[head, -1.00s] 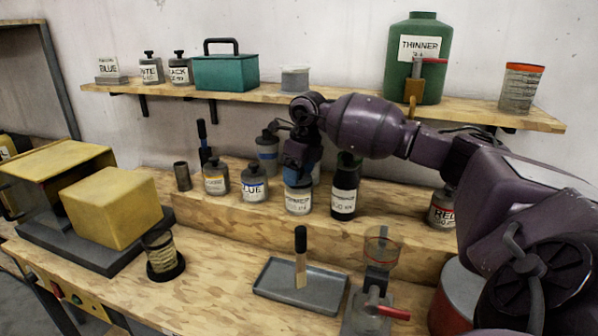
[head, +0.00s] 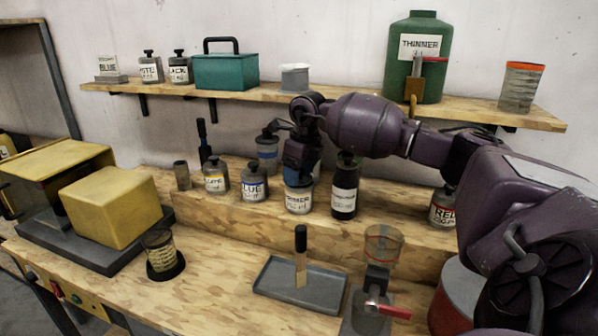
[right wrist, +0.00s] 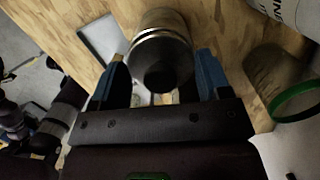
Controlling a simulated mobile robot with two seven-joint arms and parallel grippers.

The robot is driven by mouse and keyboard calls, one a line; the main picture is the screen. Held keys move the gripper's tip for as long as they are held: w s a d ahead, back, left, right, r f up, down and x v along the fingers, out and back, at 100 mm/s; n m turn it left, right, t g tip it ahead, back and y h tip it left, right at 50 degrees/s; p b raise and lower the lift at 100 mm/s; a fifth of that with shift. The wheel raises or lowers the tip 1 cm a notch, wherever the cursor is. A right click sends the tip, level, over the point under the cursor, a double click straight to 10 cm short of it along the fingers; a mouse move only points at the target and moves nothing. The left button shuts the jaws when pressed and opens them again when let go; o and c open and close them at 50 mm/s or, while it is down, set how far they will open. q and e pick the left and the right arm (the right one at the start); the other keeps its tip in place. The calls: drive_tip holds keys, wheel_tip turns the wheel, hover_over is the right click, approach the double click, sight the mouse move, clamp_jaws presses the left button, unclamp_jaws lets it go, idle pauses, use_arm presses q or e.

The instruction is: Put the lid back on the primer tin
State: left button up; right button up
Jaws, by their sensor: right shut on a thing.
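The primer tin (head: 298,199), grey with a white label, stands on the raised wooden step at the back of the bench. My right gripper (head: 299,176) points down at its top, with blue fingers. In the right wrist view the fingers (right wrist: 161,88) are on either side of the dark lid with its round knob (right wrist: 162,76), shut on it. The lid is at the tin's mouth, with a shiny metal rim (right wrist: 160,34) beyond it. I cannot tell whether the lid sits fully down. My left gripper is out of view.
A grey tray (head: 322,291) with a brush and a clamp-held cup (head: 382,243) are in front. The shelf (head: 330,99) runs above.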

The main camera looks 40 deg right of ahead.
idle(0.4)
drive_tip(key=o, duration=0.8)
drive_tip(key=shift+o, duration=0.9)
drive_tip(key=shift+r+p, duration=0.8)
drive_tip(key=shift+r, duration=0.85)
drive_tip(key=shift+r+p, duration=1)
drive_tip(key=shift+r, duration=0.85)
